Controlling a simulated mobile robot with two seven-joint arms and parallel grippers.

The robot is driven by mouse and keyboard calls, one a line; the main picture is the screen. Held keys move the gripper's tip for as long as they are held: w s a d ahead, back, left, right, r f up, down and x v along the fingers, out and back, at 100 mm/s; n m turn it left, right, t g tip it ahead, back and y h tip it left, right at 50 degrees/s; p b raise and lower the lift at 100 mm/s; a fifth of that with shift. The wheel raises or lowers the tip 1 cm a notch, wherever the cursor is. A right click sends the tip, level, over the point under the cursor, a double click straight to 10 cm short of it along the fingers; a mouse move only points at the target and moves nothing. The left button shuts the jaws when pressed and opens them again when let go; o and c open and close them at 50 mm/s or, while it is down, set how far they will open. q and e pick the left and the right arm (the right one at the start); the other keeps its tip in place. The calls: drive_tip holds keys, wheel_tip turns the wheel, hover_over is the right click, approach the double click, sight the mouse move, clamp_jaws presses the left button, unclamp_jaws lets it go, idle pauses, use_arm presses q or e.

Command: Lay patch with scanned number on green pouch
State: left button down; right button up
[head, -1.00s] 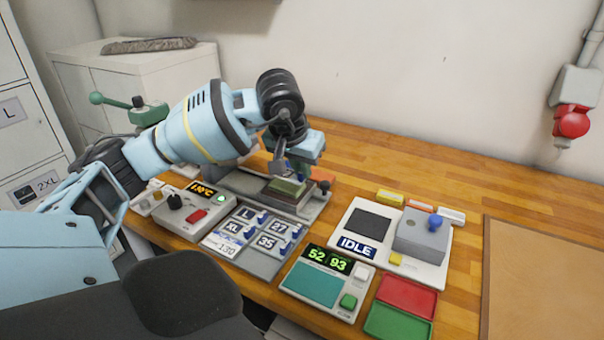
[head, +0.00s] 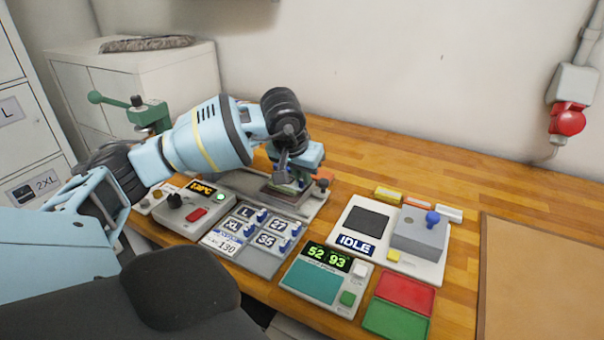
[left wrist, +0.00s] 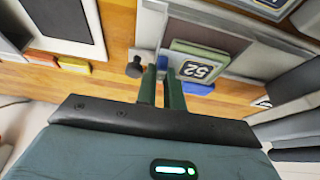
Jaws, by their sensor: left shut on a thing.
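My left gripper (head: 299,178) is over the grey plate (head: 313,206) at the back of the bench, its fingers (left wrist: 161,88) pointing at the work. They are shut on a small part beside a dark patch marked 52 (left wrist: 199,70); the fingers hide most of the grip. A blue tab (left wrist: 199,88) shows at the patch's near edge. The green pouch (left wrist: 222,56) shows around the patch in the left wrist view. I cannot tell whether the patch touches it. The reader (head: 292,286) shows 52 and 93. My right gripper is not in view.
A holder (head: 262,262) carries patches marked L, 27, XL and 35. A control box with dial (head: 166,219) stands left of it. Right are the IDLE unit (head: 344,232) and red (head: 405,292) and green (head: 396,320) trays.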

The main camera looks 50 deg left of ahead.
use_arm(q)
drive_tip(key=shift+f, duration=0.2)
drive_tip(key=c, duration=1.5)
unclamp_jaws()
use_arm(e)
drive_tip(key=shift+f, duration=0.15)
use_arm(q)
drive_tip(key=shift+r, duration=0.3)
drive_tip(key=v, duration=1.1)
drive_tip(key=shift+s+r+p, duration=0.15)
drive_tip(key=shift+r+p, duration=0.15)
drive_tip(key=shift+r, duration=0.1)
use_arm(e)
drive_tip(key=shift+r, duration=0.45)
